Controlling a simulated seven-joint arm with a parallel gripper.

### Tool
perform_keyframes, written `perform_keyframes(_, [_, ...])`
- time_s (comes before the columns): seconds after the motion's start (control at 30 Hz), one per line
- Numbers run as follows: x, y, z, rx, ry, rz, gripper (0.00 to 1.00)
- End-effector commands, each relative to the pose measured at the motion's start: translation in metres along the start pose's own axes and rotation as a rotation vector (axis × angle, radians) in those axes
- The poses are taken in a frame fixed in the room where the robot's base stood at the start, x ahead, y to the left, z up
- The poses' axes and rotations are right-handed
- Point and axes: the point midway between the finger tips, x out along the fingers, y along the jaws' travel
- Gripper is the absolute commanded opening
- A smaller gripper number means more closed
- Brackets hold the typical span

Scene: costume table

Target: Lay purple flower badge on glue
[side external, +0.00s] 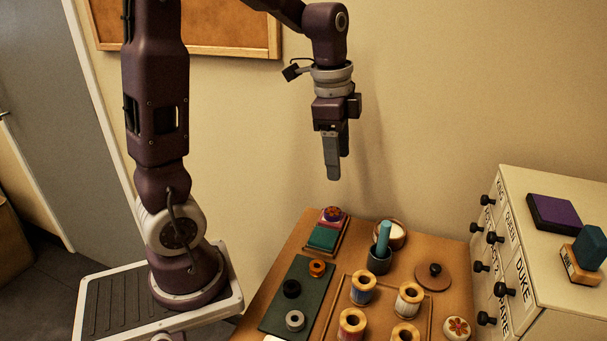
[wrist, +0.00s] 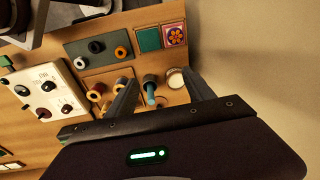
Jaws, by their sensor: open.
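In the wrist view the flower (wrist: 175,35) shows on the pink square. No glue label can be read; a round pot with a cream top (side external: 397,231) may be the glue. It also shows in the wrist view (wrist: 175,79). My gripper (side external: 337,168) is open and empty, pointing down high above the table's back edge. Its fingers (wrist: 160,76) frame the lower part of the wrist view.
A green pad (side external: 322,237) shares the tray. A dark cup (side external: 379,262) with a teal stick stands before the pot. Several spools, a knobbed lid (side external: 432,276) and a round flower piece (side external: 456,328) are nearby. A drawer cabinet (side external: 540,260) stands right. The air around my gripper is free.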

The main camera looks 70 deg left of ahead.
Motion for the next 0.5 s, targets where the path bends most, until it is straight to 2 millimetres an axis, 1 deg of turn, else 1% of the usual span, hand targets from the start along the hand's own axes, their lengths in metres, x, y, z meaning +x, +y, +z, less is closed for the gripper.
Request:
perform_keyframes(0.03, [-0.023,0.031,-0.003,-0.086,0.048,-0.038,0.61])
perform_keyframes(0.07, [-0.034,0.051,-0.003,-0.153,0.077,-0.056,0.61])
perform_keyframes(0.1, [-0.046,0.076,0.000,-0.245,0.117,-0.078,0.61])
perform_keyframes(0.2, [-0.061,0.131,0.015,-0.456,0.213,-0.117,0.61])
perform_keyframes(0.23, [-0.063,0.144,0.020,-0.511,0.239,-0.124,0.61])
perform_keyframes(0.3, [-0.063,0.165,0.030,-0.615,0.289,-0.135,0.61])
perform_keyframes(0.33, [-0.062,0.172,0.034,-0.650,0.305,-0.137,0.61])
perform_keyframes(0.4, [-0.060,0.180,0.040,-0.705,0.330,-0.140,0.61])
perform_keyframes(0.5, [-0.059,0.184,0.042,-0.733,0.340,-0.139,0.61])
